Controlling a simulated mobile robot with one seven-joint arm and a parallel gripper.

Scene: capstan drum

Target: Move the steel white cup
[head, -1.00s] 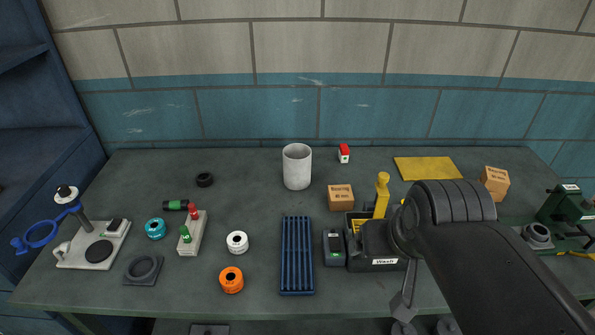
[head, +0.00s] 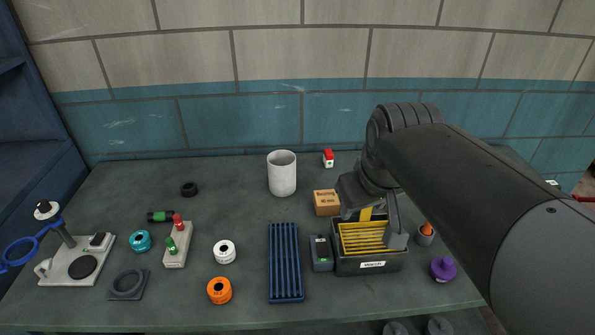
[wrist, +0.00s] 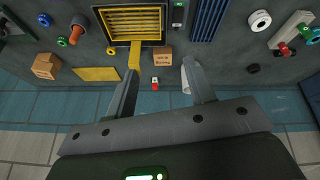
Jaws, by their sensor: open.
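The white cup (head: 282,174) stands upright near the back of the bench, a pale grey-white cylinder with its open top up. In the wrist view only a sliver of the cup (wrist: 186,86) shows, mostly hidden behind the right-hand finger. My gripper (wrist: 160,77) is open, with nothing between its fingers. In the head view my gripper is to the right of the cup and apart from it, above the area of the wash basket; the arm hides part of it.
A cardboard box (head: 326,202) and a red-and-white block (head: 328,158) stand right of the cup. The black wash bin (head: 370,265), blue ribbed tray (head: 285,262) and orange roll (head: 219,290) lie nearer the front.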

